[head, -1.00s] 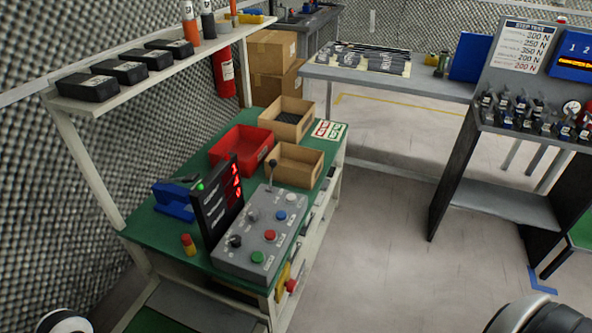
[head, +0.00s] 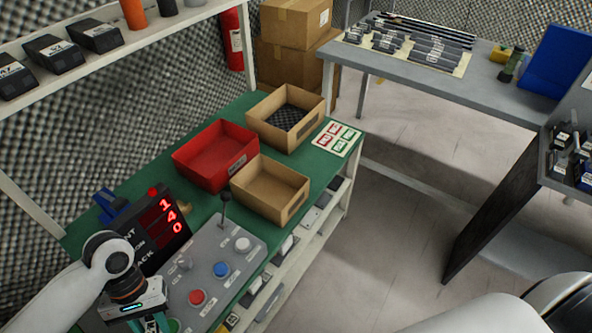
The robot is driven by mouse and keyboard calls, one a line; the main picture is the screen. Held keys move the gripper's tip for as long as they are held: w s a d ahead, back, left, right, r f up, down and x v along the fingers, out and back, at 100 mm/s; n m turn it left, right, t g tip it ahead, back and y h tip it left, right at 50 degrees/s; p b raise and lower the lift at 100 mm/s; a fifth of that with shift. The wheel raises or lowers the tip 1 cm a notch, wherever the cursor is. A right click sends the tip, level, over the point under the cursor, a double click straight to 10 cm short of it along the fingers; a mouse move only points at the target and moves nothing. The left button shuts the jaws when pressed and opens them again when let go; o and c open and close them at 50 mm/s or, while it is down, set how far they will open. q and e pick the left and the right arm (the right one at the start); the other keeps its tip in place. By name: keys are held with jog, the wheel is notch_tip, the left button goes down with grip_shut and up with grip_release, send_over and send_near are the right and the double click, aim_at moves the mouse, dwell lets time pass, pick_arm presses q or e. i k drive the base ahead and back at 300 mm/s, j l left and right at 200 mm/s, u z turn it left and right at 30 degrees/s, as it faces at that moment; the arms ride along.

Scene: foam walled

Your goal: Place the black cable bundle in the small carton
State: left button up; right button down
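Two open cardboard cartons stand on the green bench. The nearer, smaller-looking carton (head: 291,211) looks empty. The farther carton (head: 269,131) has a dark textured surface inside. I cannot make out a black cable bundle for certain in this view. My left gripper (head: 152,325) is at the bottom left, over the grey control box and well short of the cartons. Its fingers are mostly cut off by the frame edge, so its opening is hidden. My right arm shows only as a pale shape at the bottom right, and its gripper is out of view.
A red bin (head: 208,163) sits left of the nearer carton. The control box (head: 209,254) with an upright lever (head: 224,209) and the display (head: 158,232) stand in front. A shelf (head: 95,62) overhangs the left. A grey table (head: 440,83) stands behind a clear floor.

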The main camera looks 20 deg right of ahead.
aim_at(271, 197)
jog(key=i+l, duration=0.15)
jog(key=l, duration=0.25)
jog(key=i+l, duration=0.1)
jog(key=l, duration=0.3)
jog(key=i+l+u, duration=0.1)
jog(key=l, duration=0.3)
jog(key=i+l, duration=0.2)
jog(key=l, duration=0.2)
jog(key=i+l, duration=0.1)
jog(key=l, duration=0.3)
jog(key=i+l, duration=0.1)
jog(key=l, duration=0.3)
jog(key=i+u, duration=0.05)
